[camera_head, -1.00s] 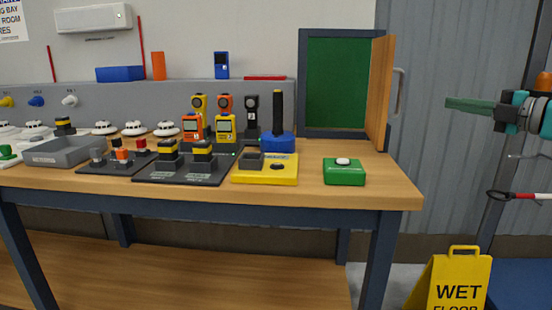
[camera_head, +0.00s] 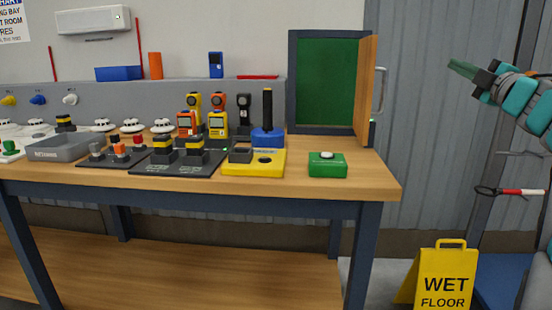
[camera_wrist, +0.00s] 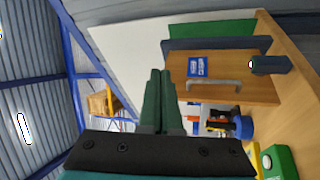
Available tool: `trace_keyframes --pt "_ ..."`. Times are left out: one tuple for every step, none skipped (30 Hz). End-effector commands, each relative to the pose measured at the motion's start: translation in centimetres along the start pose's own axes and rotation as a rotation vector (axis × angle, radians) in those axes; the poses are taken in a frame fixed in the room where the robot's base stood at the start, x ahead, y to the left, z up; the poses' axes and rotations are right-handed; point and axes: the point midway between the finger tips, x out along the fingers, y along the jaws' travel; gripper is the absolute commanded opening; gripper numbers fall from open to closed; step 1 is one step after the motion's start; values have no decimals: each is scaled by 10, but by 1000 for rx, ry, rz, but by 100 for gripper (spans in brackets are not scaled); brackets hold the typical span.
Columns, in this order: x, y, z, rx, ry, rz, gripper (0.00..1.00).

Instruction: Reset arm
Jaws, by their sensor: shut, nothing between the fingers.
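My gripper (camera_head: 463,69) is at the upper right of the head view, raised in the air to the right of the workbench. It touches nothing. In the wrist view its two green fingers (camera_wrist: 158,100) lie side by side, shut and empty. My teal arm runs from it to the right edge of the head view.
The workbench (camera_head: 375,183) holds a green box with a white button (camera_head: 328,165), a yellow block (camera_head: 240,168), a grey tray (camera_head: 60,148) and several detectors. A cabinet (camera_head: 292,90) stands with its wooden door (camera_head: 366,90) open. A yellow wet-floor sign (camera_head: 445,275) is at lower right.

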Motion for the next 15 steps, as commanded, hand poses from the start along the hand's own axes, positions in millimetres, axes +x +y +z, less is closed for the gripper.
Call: trace_keyframes --pt "3 2 -1 41 -54 30 0" --pt "3 4 2 69 -96 49 0" --pt "1 4 6 111 -158 73 0" --pt "-1 2 10 145 -205 87 0" --pt "-4 0 13 180 -252 99 0" --pt "-9 -6 18 227 -318 112 0" --pt "-15 -13 23 265 -370 117 0" --pt "-20 -21 26 303 -418 119 0" --pt "-29 -32 29 353 -483 119 0" --pt "-37 -42 31 391 -533 115 0" --pt "-45 -55 34 431 -585 107 0" --pt "-57 -74 35 483 -652 90 0" --pt "-67 -87 34 522 -700 77 0" --pt "-78 -102 33 560 -751 60 0" --pt "-93 -126 30 613 -820 28 0"
